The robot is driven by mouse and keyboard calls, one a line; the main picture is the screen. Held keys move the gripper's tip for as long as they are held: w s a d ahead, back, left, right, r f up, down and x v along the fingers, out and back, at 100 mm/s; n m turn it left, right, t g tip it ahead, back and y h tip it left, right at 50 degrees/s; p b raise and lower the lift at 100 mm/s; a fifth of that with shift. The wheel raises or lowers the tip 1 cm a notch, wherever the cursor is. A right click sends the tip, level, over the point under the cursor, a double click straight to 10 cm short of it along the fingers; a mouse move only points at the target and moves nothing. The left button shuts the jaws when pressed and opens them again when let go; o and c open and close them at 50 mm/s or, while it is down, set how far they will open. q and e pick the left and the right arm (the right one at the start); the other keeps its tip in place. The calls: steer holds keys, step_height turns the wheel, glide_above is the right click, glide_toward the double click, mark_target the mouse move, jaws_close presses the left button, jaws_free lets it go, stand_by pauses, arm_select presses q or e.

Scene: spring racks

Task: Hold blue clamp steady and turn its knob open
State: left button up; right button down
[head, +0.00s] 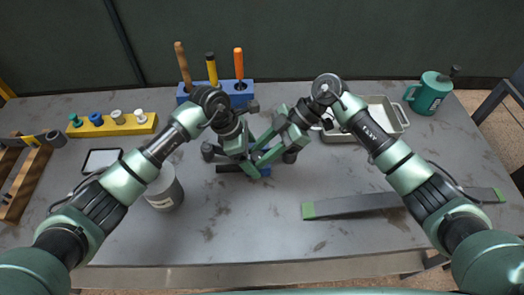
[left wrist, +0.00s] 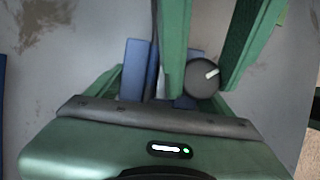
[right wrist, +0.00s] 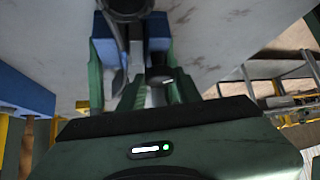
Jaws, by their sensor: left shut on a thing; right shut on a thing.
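The blue clamp (head: 266,171) is on the grey table in the middle, mostly hidden by my grippers in the head view. Its blue body (left wrist: 136,70) shows in the left wrist view, and blue also shows in the right wrist view (right wrist: 158,38). A round dark knob (left wrist: 202,78) with a white mark shows beside the body. My left gripper (head: 248,166) comes in from the left and is shut on the clamp body. My right gripper (head: 265,155) comes in from the right, close to the left one, and is shut on the knob. The exact contacts are partly hidden.
A blue rack (head: 240,93) with upright tools stands behind. A yellow block (head: 112,124) with knobs and a white cup (head: 164,190) are left. The front middle is clear.

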steer(key=shift+w, duration=0.15)
steer(key=n+g+h, duration=0.1)
steer(key=n+g, duration=0.1)
steer(key=n, duration=0.1)
steer(key=shift+w+a, duration=0.1)
steer(key=shift+w, duration=0.05)
steer(key=shift+w+a+n+g+h, duration=0.1)
steer(key=shift+n+g+h, duration=0.5)
steer(key=shift+n, duration=0.4)
steer(key=shift+a+n+g+h, duration=0.1)
steer(key=shift+n+g+h, duration=0.3)
steer(key=shift+n+g, duration=0.45)
steer(key=shift+d+n, duration=0.1)
steer(key=shift+n, duration=0.25)
steer(key=c, duration=1)
jaws_free()
